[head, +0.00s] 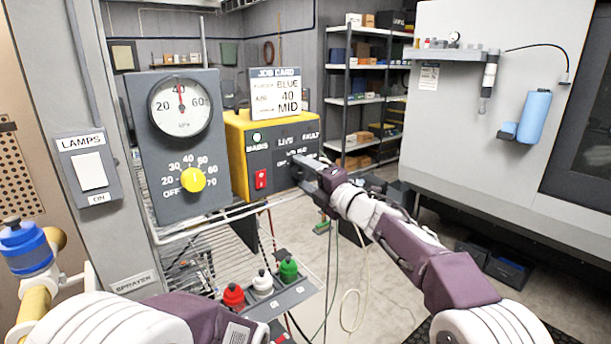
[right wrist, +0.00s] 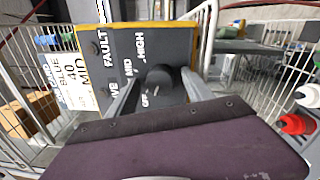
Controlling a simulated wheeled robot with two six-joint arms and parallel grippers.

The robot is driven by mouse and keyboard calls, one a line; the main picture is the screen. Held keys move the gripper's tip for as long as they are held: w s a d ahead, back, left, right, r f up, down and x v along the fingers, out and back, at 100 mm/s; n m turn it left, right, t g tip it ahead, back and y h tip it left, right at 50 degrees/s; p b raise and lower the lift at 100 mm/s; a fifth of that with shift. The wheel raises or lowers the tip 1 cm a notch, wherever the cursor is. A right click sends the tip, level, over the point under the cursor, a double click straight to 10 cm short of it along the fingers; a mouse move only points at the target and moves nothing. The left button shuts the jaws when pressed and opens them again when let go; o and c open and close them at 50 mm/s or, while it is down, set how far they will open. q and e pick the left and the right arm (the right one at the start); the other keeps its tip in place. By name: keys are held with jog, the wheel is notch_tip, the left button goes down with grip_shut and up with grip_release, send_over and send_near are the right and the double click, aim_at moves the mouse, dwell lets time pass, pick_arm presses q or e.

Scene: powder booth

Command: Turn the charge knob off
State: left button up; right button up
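The charge box (head: 279,151) is yellow with a dark front panel and stands in the middle of the head view. In the right wrist view, its panel carries a black round knob (right wrist: 160,80) with the labels OFF, MID and HIGH beside it. My right gripper (head: 318,168) is at the right end of the panel and hides the knob in the head view. In the right wrist view, the fingers of the right gripper (right wrist: 161,84) lie one on each side of the knob. I cannot tell whether they touch it, or where its pointer stands.
A gauge panel (head: 150,130) with a yellow knob (head: 193,180) stands left of the box. A job card (head: 277,92) stands on top. A red switch (head: 261,179) is on the panel. A rack of bottles (head: 290,300) sits below. Open floor lies to the right.

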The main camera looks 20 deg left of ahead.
jog(key=shift+s+d+f+b, duration=0.2)
jog(key=shift+d+b, duration=0.1)
jog(key=shift+b, duration=0.1)
jog(key=b+v, duration=0.3)
jog(key=v, duration=0.5)
jog(key=shift+s+d+r, duration=0.1)
